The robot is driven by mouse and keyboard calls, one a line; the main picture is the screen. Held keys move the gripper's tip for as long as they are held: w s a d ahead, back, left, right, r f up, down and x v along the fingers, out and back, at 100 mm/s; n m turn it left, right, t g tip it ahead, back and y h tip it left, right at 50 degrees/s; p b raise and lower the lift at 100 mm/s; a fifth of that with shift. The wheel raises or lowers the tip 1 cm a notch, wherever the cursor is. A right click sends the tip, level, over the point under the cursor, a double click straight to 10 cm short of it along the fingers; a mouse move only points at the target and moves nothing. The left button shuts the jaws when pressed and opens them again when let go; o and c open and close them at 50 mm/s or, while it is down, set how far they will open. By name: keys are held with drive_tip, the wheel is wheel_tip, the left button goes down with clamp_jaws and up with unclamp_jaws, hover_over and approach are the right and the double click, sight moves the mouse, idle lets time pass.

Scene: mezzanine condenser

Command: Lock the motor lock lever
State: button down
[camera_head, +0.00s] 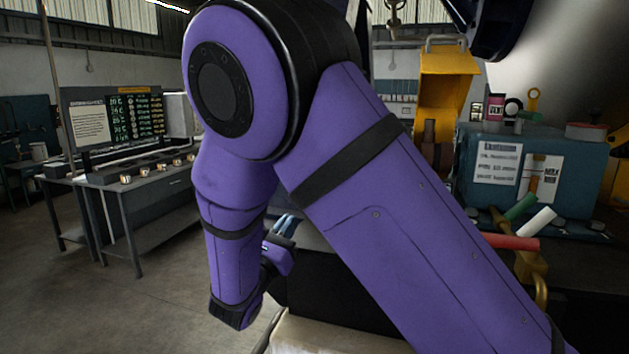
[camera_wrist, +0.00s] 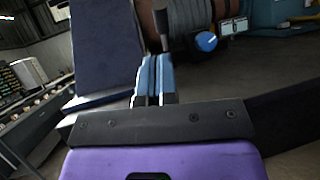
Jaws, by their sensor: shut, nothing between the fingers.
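My gripper (camera_wrist: 154,60) shows in the wrist view with its two blue fingers closed together and nothing between them. A dark upright handle (camera_wrist: 163,30) stands just beyond the fingertips; it may be the motor lock lever, but I cannot tell for sure, nor whether the fingers touch it. In the head view my gripper (camera_head: 288,220) is partly hidden behind my purple arm, and the handle does not show there.
A teal box (camera_head: 497,165) with paper labels stands at the right in the head view. Red (camera_head: 512,242), white (camera_head: 538,222) and green (camera_head: 521,207) grips lie before it. A yellow bracket (camera_head: 447,85) rises behind. A workbench (camera_head: 150,185) stands left, with open floor before it.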

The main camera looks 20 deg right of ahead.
drive_tip(key=shift+w, duration=0.1)
idle(0.3)
drive_tip(key=x, duration=1.4)
drive_tip(key=shift+a+r, duration=0.1)
drive_tip(key=shift+a, duration=0.05)
drive_tip(key=w+d+r+g+y, duration=0.1)
drive_tip(key=w+d+r+n+g+y, duration=0.1)
drive_tip(key=r, duration=0.1)
drive_tip(key=w+d+r+y, duration=0.1)
drive_tip(key=y, duration=0.1)
drive_tip(key=shift+w+r+g, duration=0.15)
drive_tip(key=shift+w+g, duration=0.2)
drive_tip(key=shift+g, duration=0.05)
drive_tip(key=w+d+r+n+g+y, duration=0.1)
drive_tip(key=w+d+g+y, duration=0.2)
drive_tip(key=w, duration=0.3)
drive_tip(key=shift+w+d+r, duration=0.3)
drive_tip(key=shift+w+d, duration=0.1)
drive_tip(key=shift+d, duration=0.45)
drive_tip(key=shift+d+r, duration=0.1)
drive_tip(key=shift+d, duration=0.05)
